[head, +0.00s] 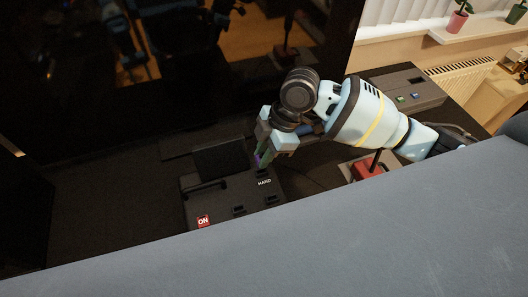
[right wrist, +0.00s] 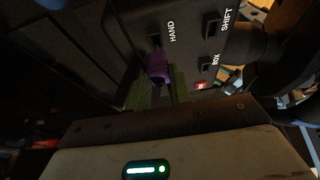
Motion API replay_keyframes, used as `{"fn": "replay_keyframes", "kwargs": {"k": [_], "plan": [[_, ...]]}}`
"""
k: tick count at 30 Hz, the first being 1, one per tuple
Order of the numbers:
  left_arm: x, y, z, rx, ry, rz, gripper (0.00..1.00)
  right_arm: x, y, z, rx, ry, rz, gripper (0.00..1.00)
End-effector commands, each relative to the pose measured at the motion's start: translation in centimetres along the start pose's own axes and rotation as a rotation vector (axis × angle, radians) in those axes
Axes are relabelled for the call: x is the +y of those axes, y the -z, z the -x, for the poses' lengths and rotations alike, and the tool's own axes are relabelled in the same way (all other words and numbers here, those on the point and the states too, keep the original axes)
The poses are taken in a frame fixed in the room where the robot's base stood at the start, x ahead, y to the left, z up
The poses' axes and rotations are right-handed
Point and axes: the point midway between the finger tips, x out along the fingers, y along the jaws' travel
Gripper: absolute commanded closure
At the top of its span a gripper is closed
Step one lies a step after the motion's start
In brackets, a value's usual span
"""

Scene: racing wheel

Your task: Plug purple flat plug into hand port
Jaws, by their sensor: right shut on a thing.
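My right gripper (head: 268,155) comes in from the right and points down at the black control box (head: 225,204), just behind its HAND label. It is shut on the purple flat plug (head: 258,157), which shows as a small purple patch at the fingertips. In the right wrist view the purple plug (right wrist: 158,68) sits between the two greenish fingers (right wrist: 158,88). Its front end is at the dark HAND port (right wrist: 155,41), beside the HAND lettering. I cannot tell whether the tip is inside the port or just in front of it. My left gripper is not in view.
The box also has ports labelled SHIFT (right wrist: 211,27) and BOX (right wrist: 205,63), and a red ON switch (head: 203,221). A red-based lever (head: 367,167) stands under my right arm. A large dark screen (head: 180,60) rises behind; a grey surface (head: 350,240) fills the front.

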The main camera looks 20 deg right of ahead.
Motion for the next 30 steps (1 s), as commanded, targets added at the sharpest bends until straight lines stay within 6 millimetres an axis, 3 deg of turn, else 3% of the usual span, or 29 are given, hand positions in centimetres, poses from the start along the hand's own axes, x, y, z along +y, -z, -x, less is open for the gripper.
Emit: {"fn": "replay_keyframes", "kwargs": {"k": [30], "plan": [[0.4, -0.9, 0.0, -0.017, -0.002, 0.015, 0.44, 0.0, -0.7, -1.7, 0.0, 0.002, -0.001, 1.0]]}}
